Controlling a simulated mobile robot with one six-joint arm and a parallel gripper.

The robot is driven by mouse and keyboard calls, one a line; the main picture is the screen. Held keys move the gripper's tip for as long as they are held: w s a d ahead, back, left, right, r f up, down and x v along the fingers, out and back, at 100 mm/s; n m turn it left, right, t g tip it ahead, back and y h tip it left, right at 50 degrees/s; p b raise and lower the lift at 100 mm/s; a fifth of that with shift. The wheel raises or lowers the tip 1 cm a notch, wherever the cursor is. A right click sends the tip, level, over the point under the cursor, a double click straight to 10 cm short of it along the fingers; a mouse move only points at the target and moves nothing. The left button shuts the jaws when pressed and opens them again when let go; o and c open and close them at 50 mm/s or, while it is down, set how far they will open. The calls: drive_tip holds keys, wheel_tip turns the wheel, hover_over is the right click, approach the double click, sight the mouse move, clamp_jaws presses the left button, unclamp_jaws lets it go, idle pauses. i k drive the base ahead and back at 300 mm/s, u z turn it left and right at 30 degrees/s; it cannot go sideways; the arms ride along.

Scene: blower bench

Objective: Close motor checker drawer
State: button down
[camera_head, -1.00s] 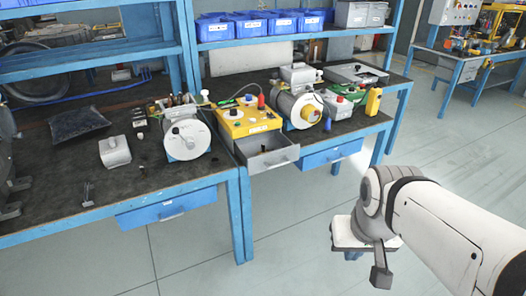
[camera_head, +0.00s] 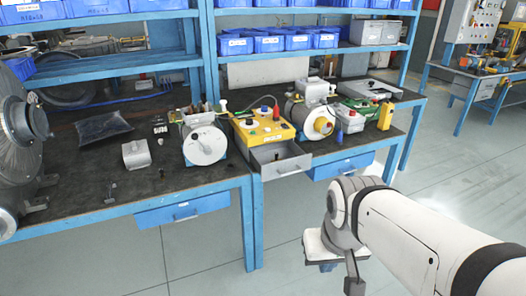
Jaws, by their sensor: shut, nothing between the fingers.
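The motor checker (camera_head: 262,126) is a yellow box with knobs and a red plug on top, standing at the front of the dark bench. Its grey drawer (camera_head: 285,168) is pulled out below the box towards the front edge, and its inside shows, with a small dark object in it. My gripper (camera_head: 353,284) is at the end of the white arm, low in front of the bench. It is to the right of and nearer than the drawer, apart from it. It is shut and empty, its fingers seen only in part.
Blue bench drawers (camera_head: 182,208) sit under the bench top (camera_head: 160,190). A motor with a white disc (camera_head: 205,146) is left of the checker; one with a yellow hub (camera_head: 320,122) is right. A shelf with blue bins (camera_head: 270,43) stands behind. The floor (camera_head: 440,200) at right is clear.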

sight(260, 156)
drive_tip(key=z, duration=0.05)
drive_tip(key=i, duration=1)
drive_tip(key=u, duration=0.05)
